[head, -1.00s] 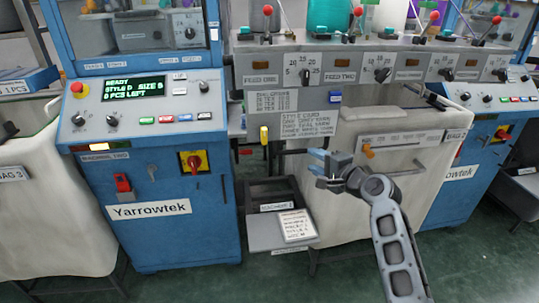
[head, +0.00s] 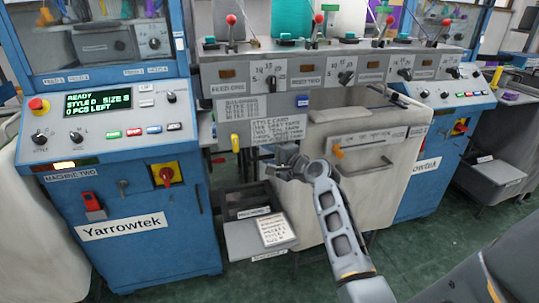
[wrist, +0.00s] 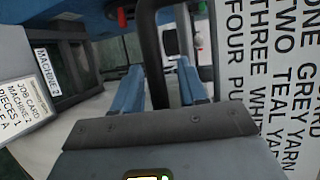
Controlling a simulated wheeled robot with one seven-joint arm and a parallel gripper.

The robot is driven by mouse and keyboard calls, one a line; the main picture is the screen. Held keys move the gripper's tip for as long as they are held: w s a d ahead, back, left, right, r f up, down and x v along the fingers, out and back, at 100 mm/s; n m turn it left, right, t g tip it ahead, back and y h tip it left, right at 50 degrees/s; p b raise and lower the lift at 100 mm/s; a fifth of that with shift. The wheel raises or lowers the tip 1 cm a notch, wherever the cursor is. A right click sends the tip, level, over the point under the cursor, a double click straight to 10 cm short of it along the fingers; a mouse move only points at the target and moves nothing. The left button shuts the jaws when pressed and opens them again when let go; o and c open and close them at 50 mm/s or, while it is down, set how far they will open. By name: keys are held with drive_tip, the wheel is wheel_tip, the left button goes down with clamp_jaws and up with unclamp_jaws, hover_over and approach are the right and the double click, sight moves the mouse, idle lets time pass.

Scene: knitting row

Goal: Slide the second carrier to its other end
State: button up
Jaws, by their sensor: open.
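A yellow handle (head: 235,143) hangs upright below the left end of the feed panel. An orange handle (head: 338,152) sits at the left of a label strip on the pale cabinet front. I cannot tell which part is the second carrier. My gripper (head: 284,158) is just below the style card (head: 278,130), between those two handles. In the wrist view its blue fingers (wrist: 158,88) are apart, with a dark upright bar (wrist: 152,50) showing in the gap. I cannot tell how far beyond the fingers the bar is. No held object shows.
Machine two's blue console (head: 120,170) stands left, with a red-yellow switch (head: 165,175). A low tray with a job card (head: 273,230) sticks out below my gripper. Red-knobbed levers (head: 231,20) line the top.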

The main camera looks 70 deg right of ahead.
clamp_jaws()
idle(0.6)
